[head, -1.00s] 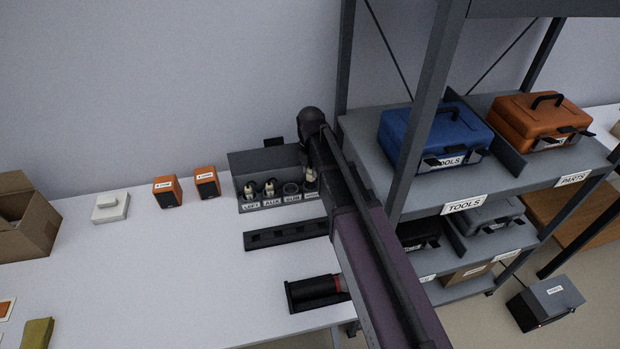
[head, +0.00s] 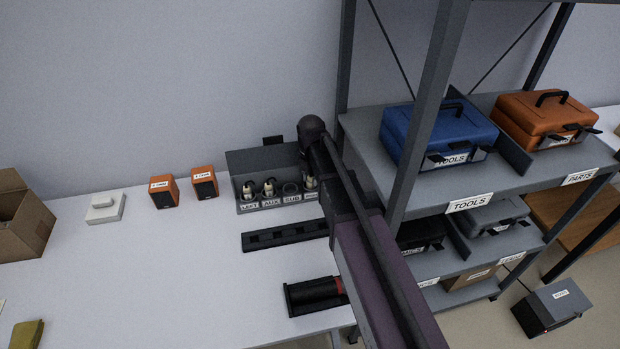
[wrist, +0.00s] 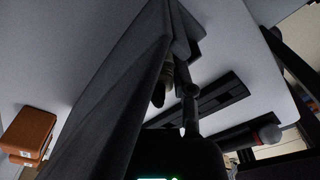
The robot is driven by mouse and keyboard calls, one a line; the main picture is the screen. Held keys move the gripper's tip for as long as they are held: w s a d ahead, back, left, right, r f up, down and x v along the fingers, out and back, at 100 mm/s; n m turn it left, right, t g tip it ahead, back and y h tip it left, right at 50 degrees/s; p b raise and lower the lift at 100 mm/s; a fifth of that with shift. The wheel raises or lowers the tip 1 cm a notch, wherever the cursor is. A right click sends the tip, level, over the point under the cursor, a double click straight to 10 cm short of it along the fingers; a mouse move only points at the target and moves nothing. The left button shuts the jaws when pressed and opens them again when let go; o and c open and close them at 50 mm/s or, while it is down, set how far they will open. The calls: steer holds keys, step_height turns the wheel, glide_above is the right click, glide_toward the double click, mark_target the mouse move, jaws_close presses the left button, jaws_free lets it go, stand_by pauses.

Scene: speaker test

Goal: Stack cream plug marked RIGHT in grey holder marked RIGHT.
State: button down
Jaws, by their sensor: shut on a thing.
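A grey rack (head: 240,165) stands on the bench against the wall. Its holders are labelled LEFT, AUX and SUB, with a fourth label at the right end partly covered by my arm. Cream plugs stand in LEFT (head: 247,189) and AUX (head: 268,188); the SUB holder (head: 290,190) looks empty. Another cream plug (head: 310,182) is at the rightmost holder, upright; its lower end and seating are unclear. My gripper (wrist: 178,88) is shut on this plug, seen dimly in the wrist view beside the rack wall (wrist: 120,85). My arm hides most of the grip in the head view.
Two orange speakers (head: 163,192) and a white box (head: 105,208) stand left of the rack. A dark slotted strip (head: 285,235) and a black tray with a cylinder (head: 315,290) lie in front. A metal shelf (head: 370,135) stands close at right.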

mark_target(311, 176)
steer(key=shift+f, duration=0.2)
steer(key=c, duration=0.7)
jaws_free()
steer(key=shift+c, duration=0.2)
steer(key=shift+r, duration=0.15)
step_height(311, 176, up, 12)
steer(key=p, duration=1.2)
steer(key=shift+r+p, duration=0.25)
steer(key=shift+p, duration=0.05)
